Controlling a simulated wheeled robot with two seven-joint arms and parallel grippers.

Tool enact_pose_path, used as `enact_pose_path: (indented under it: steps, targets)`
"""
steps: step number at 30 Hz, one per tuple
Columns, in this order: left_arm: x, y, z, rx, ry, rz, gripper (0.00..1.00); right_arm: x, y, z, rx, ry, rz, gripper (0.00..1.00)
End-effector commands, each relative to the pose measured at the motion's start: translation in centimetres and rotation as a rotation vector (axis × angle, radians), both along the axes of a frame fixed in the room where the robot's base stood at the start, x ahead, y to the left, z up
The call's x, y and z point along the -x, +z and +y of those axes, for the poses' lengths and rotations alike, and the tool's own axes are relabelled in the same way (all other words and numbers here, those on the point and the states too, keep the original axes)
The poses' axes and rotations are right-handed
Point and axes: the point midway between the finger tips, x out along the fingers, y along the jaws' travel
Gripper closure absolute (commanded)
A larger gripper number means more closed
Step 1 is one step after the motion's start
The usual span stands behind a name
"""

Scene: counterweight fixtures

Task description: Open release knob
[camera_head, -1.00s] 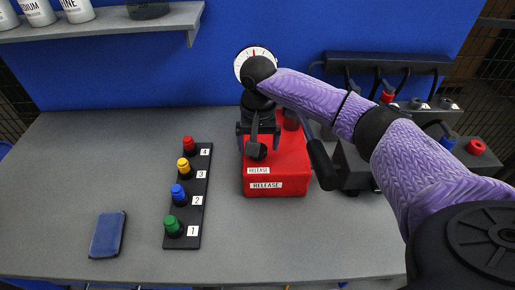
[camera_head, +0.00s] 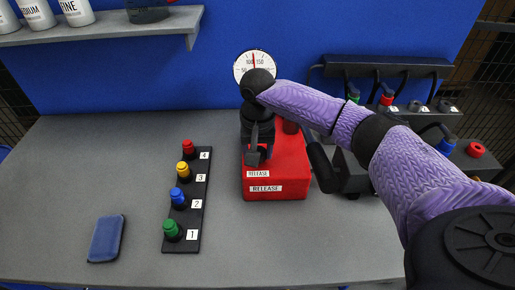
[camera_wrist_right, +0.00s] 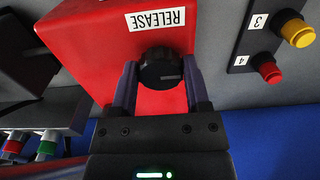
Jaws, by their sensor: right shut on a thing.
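The red release box (camera_head: 290,178) stands on the grey table, with white RELEASE labels (camera_head: 265,188) on its front. My right gripper (camera_head: 255,157) reaches down over the box's top left part. In the right wrist view, the round black release knob (camera_wrist_right: 160,68) sits between the two fingers of my right gripper (camera_wrist_right: 160,78), which are shut on it from both sides. A RELEASE label (camera_wrist_right: 157,18) shows upside down beside the knob. In the head view the knob is mostly hidden by the gripper. My left gripper is not in view.
A round gauge (camera_head: 255,62) is on the blue wall behind. A black strip with numbered green, blue, yellow and red pegs (camera_head: 180,200) lies left of the box. A blue pad (camera_head: 106,238) lies front left. Hoses and a rack (camera_head: 390,66) stand right. The front middle table is clear.

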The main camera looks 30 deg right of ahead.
Motion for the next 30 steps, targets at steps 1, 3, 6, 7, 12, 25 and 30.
enact_pose_path:
  steps: [1, 3, 6, 7, 12, 25, 30]
  targets:
    - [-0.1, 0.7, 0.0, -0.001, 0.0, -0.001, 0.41, 0.0, 0.4, 0.0, -0.001, 0.007, 0.001, 0.99]
    - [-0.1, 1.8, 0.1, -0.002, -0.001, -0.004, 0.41, 0.1, 0.6, 0.0, 0.0, 0.027, 0.002, 0.99]
    - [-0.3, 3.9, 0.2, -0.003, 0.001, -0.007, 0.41, 0.1, 1.0, 0.1, -0.001, 0.071, 0.004, 0.99]
    - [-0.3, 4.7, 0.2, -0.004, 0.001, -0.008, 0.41, 0.1, 1.0, 0.1, -0.002, 0.088, 0.004, 0.99]
    - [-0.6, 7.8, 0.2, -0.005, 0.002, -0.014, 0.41, 0.1, 0.9, 0.0, -0.003, 0.216, 0.004, 0.99]
    - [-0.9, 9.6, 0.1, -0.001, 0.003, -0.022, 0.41, 0.0, 0.2, -0.2, 0.0, 0.568, 0.0, 0.99]
    - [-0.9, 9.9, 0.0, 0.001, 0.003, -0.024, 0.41, 0.0, 0.1, -0.2, -0.001, 0.669, 0.0, 0.99]
